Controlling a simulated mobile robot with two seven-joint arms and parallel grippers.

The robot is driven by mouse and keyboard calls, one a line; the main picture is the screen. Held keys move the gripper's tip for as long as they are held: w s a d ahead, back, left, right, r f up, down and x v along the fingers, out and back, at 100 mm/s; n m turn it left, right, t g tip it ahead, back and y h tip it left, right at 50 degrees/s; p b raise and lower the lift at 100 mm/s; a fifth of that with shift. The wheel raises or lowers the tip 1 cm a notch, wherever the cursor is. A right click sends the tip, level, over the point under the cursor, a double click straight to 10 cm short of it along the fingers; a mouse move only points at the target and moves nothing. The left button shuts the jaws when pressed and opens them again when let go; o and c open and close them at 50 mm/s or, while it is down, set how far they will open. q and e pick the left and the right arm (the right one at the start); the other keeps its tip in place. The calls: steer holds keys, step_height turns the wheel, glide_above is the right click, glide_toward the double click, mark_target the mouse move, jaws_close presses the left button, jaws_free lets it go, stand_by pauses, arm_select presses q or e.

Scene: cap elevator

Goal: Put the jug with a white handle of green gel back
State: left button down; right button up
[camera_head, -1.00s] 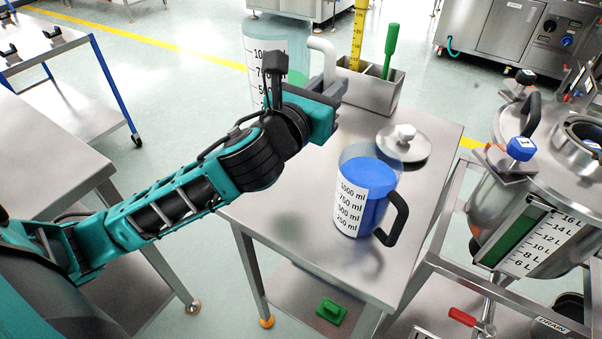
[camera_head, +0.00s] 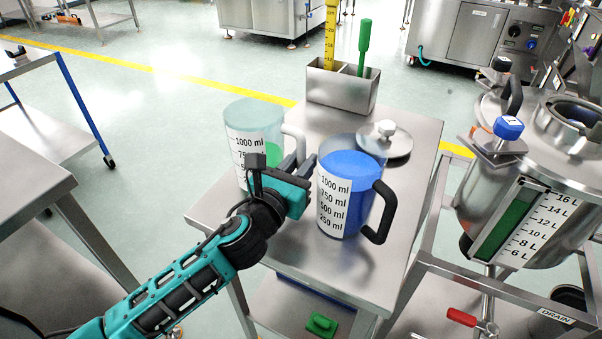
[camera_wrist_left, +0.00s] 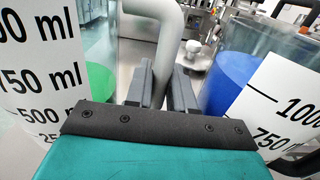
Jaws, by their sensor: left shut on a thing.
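The jug with the white handle (camera_head: 252,116) is clear, with some green gel low inside, and stands upright at the left edge of the steel table (camera_head: 275,232). It also shows at the left of the left wrist view (camera_wrist_left: 40,60). My left gripper (camera_head: 300,172) is shut on its white handle (camera_wrist_left: 155,55). My gripper and wrist hide the jug's lower part, so I cannot tell whether its base touches the table top. The jug with a black handle and blue gel (camera_head: 345,200) stands close to the right of my gripper; it shows at the right in the left wrist view (camera_wrist_left: 235,85).
A steel holder (camera_head: 340,88) with a yellow ruler (camera_head: 330,35) and a green-handled tool (camera_head: 365,48) stands at the table's back. A round steel lid (camera_head: 388,140) lies behind the blue jug. A steel vessel (camera_head: 475,190) stands to the right of the table.

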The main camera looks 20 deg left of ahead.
arm_select(q)
steer(key=shift+f, duration=0.65)
steer(key=shift+r, duration=0.1)
steer(key=c, duration=1)
jaws_free()
steer(key=shift+f, duration=0.25)
steer(key=shift+r, duration=0.1)
